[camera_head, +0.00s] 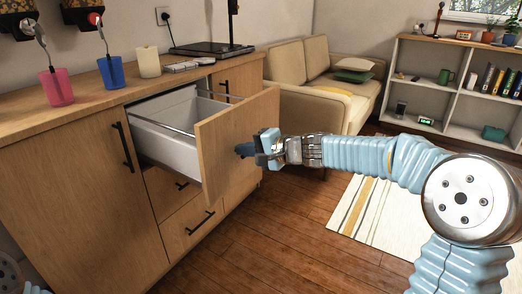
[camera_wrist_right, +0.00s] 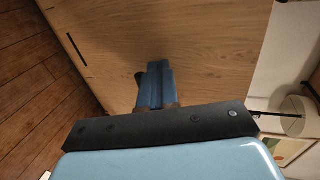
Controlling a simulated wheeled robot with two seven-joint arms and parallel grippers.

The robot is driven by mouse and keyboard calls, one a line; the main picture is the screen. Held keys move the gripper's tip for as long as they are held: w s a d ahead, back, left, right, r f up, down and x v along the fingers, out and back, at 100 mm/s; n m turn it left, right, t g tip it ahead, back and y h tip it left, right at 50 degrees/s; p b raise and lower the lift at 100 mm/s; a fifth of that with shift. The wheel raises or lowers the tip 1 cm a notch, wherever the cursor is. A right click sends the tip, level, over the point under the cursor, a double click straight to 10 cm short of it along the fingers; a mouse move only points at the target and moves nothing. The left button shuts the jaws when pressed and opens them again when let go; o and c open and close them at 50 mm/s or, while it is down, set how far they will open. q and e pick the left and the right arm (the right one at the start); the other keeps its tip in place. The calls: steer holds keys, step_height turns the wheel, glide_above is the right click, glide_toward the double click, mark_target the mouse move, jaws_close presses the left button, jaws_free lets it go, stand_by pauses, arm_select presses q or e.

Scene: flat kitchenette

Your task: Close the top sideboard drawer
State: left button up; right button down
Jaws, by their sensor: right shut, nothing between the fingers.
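The top sideboard drawer (camera_head: 170,147) is pulled out of the wooden sideboard (camera_head: 84,185), with its white inside showing. Its wooden front panel (camera_head: 226,140) stands well clear of the cabinet. My right gripper (camera_head: 243,150) is shut and empty, with its fingertips at the outer face of this panel; I cannot tell whether they touch it. In the right wrist view the shut blue fingers (camera_wrist_right: 152,85) point at a wide wooden surface (camera_wrist_right: 180,40). The drawer's own handle does not show clearly. My left gripper is not in view.
Lower drawers (camera_head: 190,226) under it look shut. A pink cup (camera_head: 57,87), a blue cup (camera_head: 111,72) and a candle (camera_head: 149,64) stand on the sideboard top. A beige sofa (camera_head: 310,90) is behind my right arm. Open wood floor (camera_head: 290,240) lies in front.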

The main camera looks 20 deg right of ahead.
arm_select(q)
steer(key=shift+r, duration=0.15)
arm_select(e)
steer(key=shift+w+a, duration=0.4)
steer(key=shift+w, duration=0.15)
